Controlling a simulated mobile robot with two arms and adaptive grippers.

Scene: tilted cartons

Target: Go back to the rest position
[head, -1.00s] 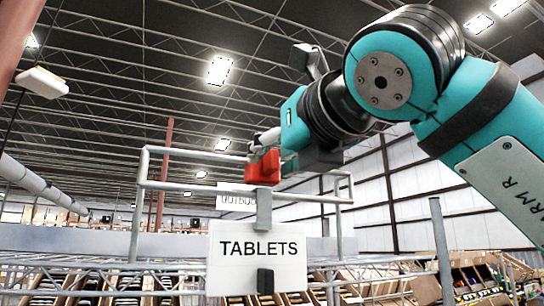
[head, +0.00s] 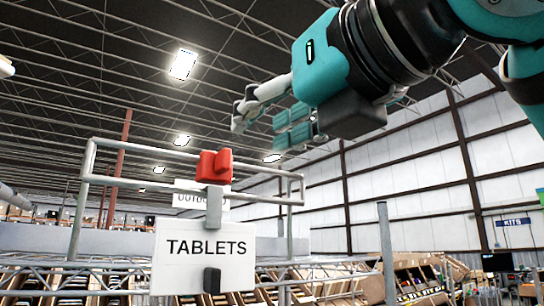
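My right gripper (head: 245,108) comes in from the upper right in the head view. Its grey fingers point left, above and to the right of a red clip-like piece (head: 214,166), apart from it. I see nothing held in the fingers, but their angle and blur hide how far apart they are. The red piece sits at the top of the grey holder of the white TABLETS sign (head: 205,262).
A grey rail frame (head: 120,181) surrounds the sign's top. A second sign, partly hidden, stands behind the red piece. Below are wire shelving and tilted cartons (head: 415,280). A grey post (head: 387,250) stands to the right. The space around my raised arm looks clear.

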